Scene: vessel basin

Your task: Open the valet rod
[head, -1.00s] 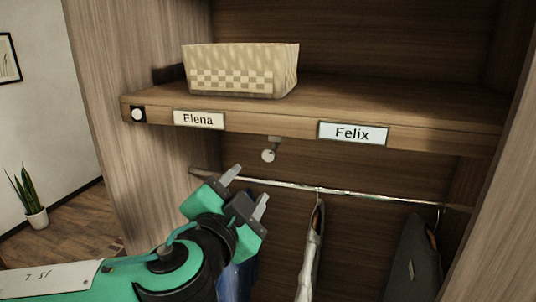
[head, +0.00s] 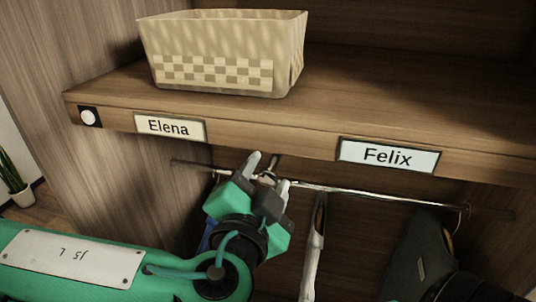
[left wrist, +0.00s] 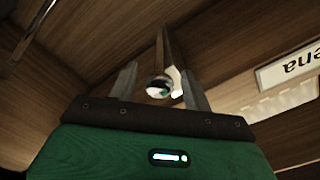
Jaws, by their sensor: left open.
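The valet rod is the short rod with a round, shiny knob (left wrist: 159,87) under the shelf, between the Elena and Felix labels. In the head view its knob (head: 267,178) is partly hidden by my left gripper (head: 268,172). My left gripper is open, its fingers pointing up at the knob. In the left wrist view the knob appears between the two fingertips (left wrist: 160,85), with the rod (left wrist: 163,48) running away behind it. I cannot tell whether either finger touches it. My right gripper does not show.
A shelf (head: 330,112) carries a woven basket (head: 225,50) and the Elena (head: 168,127) and Felix (head: 387,156) labels. A hanging rail (head: 365,196) runs below, close behind my left gripper. Hangers and a dark garment (head: 415,250) hang at the right.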

